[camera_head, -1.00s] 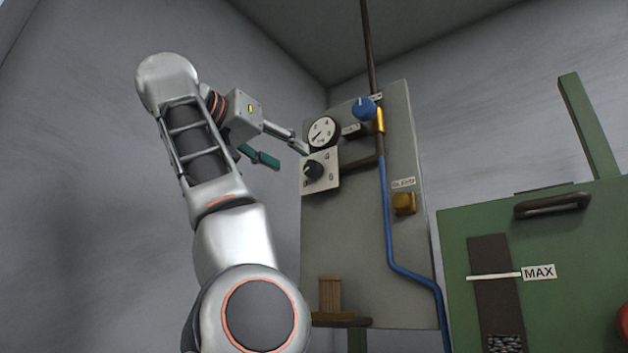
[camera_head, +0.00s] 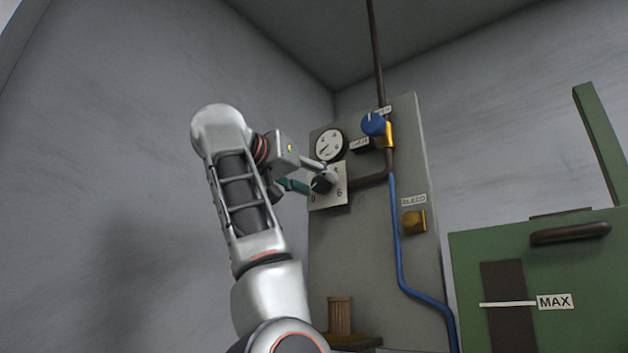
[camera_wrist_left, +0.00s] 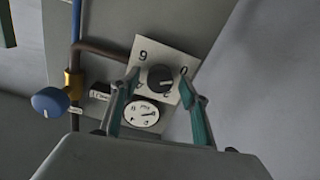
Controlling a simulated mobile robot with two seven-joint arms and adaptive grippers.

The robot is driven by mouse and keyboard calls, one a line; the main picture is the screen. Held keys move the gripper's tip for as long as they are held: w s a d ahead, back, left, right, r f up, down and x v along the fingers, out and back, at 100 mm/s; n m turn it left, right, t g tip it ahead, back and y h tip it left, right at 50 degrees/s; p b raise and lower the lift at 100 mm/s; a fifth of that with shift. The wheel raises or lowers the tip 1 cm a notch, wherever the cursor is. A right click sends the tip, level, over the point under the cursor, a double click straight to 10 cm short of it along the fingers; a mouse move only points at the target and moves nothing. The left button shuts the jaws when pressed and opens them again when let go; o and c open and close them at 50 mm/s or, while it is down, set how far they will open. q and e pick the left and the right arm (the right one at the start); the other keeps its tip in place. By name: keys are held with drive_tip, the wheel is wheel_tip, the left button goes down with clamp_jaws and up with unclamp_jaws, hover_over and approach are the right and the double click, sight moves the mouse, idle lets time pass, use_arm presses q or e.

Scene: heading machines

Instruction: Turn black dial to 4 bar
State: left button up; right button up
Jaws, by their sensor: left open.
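The black dial (camera_head: 320,186) sits on a white scale plate (camera_head: 329,197) on the grey panel; 0 and 6 are readable, and my gripper partly covers the rest. In the left wrist view the dial (camera_wrist_left: 160,77) shows a white pointer mark. My left gripper (camera_head: 322,180) is open at the dial. In the wrist view its two fingers (camera_wrist_left: 161,85) stand on either side of the dial, apart from it in the picture; I cannot tell its depth. The round white gauge (camera_head: 328,145) is just above the plate, its needle pointing lower left. My right gripper is not in view.
A blue knob (camera_head: 373,124) on a brass valve is right of the gauge. A blue hose (camera_head: 397,240) runs down the panel beside a yellow BLEED knob (camera_head: 413,221). A green machine (camera_head: 470,260) stands at right.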

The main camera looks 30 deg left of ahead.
use_arm(q)
drive_tip(key=c, duration=1.1)
